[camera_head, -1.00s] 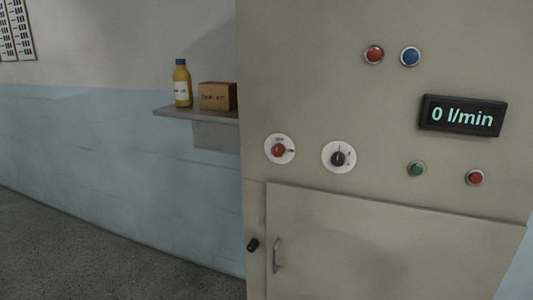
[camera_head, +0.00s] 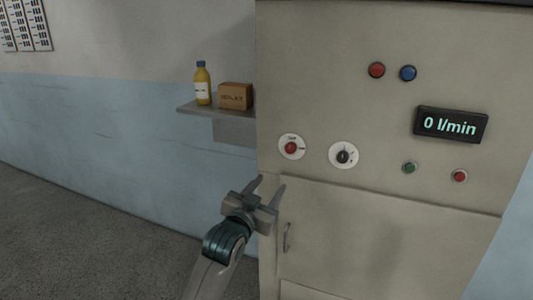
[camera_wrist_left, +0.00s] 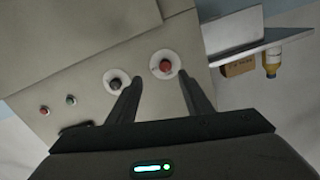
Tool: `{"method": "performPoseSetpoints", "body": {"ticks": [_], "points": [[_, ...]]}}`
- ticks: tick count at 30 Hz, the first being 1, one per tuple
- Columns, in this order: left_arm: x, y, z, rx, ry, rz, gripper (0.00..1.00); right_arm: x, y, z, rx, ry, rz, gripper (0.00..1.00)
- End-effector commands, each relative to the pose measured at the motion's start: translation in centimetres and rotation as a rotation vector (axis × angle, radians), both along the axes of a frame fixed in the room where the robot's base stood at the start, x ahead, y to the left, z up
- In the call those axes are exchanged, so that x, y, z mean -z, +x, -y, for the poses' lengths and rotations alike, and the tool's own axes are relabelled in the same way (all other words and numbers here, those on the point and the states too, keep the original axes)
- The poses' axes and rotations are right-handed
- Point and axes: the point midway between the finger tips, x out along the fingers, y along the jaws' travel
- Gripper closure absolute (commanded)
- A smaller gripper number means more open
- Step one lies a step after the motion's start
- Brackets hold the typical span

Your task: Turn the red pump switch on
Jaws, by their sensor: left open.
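The red pump switch (camera_head: 291,147) is a red knob on a round white plate on the front of the beige cabinet (camera_head: 390,120). In the left wrist view the red knob (camera_wrist_left: 166,66) shows beyond and between my two fingertips, nearer the right one. My left gripper (camera_head: 265,185) is open and empty, below and a little left of the switch in the head view, and apart from it. The display (camera_head: 451,125) reads 0 l/min. My right gripper is not in view.
A black knob (camera_head: 343,156) on a white plate sits just right of the red one. Red, blue and green buttons lie farther right. A shelf (camera_head: 215,109) with a yellow bottle (camera_head: 202,84) and a brown box (camera_head: 235,96) sticks out at left. A door handle (camera_head: 287,238) is below.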

Motion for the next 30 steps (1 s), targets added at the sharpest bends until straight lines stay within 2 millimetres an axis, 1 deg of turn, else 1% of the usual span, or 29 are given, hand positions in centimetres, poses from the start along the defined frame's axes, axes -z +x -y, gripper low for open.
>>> {"method": "performPoseSetpoints", "body": {"ticks": [1,3,5,14,20,26,30], "points": [[-1.6,-0.1,0.2,0.003,0.001,0.016,0.54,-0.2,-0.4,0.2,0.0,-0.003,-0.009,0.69],[-2.7,-0.2,0.3,0.006,0.001,0.028,0.54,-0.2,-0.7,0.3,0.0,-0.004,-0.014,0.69],[-3.0,-0.2,0.3,0.007,0.002,0.032,0.54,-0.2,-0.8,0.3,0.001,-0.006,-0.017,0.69],[-2.9,-0.2,0.3,0.006,0.002,0.032,0.54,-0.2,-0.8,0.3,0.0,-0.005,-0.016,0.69],[-3.0,0.4,0.4,0.005,0.002,0.031,0.54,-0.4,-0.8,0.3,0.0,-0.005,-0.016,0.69],[-3.1,2.1,1.0,0.005,0.002,0.03,0.54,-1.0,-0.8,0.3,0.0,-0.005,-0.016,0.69],[-3.1,3.9,1.6,0.006,0.002,0.029,0.54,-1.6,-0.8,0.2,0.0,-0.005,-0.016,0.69]]}}
